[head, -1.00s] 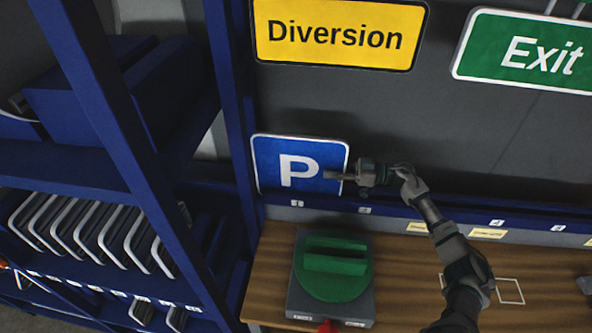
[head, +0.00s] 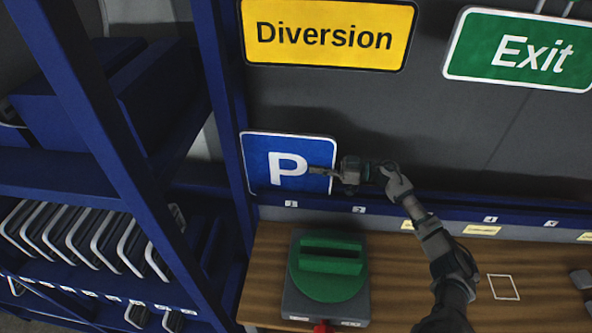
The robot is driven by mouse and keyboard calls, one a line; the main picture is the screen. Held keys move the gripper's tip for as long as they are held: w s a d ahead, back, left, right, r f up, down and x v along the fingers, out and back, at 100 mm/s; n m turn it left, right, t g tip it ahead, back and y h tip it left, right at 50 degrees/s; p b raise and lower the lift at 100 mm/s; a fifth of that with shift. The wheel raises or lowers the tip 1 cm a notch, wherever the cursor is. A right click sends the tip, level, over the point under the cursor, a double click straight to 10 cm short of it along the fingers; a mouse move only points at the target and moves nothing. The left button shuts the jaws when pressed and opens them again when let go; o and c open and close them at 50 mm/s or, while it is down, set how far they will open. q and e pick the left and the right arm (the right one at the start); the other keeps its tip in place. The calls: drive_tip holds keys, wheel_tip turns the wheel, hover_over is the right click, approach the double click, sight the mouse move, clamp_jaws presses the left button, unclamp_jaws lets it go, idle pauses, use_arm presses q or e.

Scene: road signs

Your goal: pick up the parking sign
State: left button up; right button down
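The parking sign (head: 265,160) is a blue square with a white P and white border. It stands upright on the blue ledge against the grey back panel, left of centre. My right gripper (head: 318,171) reaches in from the lower right, and its fingers overlap the right part of the sign in the picture. I cannot tell whether the fingers touch the sign or are closed on its edge. My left gripper is not in view.
A yellow Diversion sign (head: 328,36) hangs above, and a green Exit sign (head: 530,52) is at upper right. A grey box with a green knob (head: 333,258) sits on the wooden bench (head: 400,262). A blue shelf (head: 70,175) with several grey panels stands at left.

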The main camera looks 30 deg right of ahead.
sight(333, 142)
drive_tip(key=shift+d+r, duration=0.35)
drive_tip(key=shift+r, duration=0.15)
wheel_tip(333, 142, up, 9)
drive_tip(key=shift+d+f+p, duration=0.1)
drive_tip(key=shift+f+p, duration=0.1)
drive_tip(key=shift+p, duration=0.25)
drive_tip(key=shift+r, duration=0.25)
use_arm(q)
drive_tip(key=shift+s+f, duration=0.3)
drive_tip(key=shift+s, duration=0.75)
use_arm(e)
drive_tip(key=shift+d, duration=0.1)
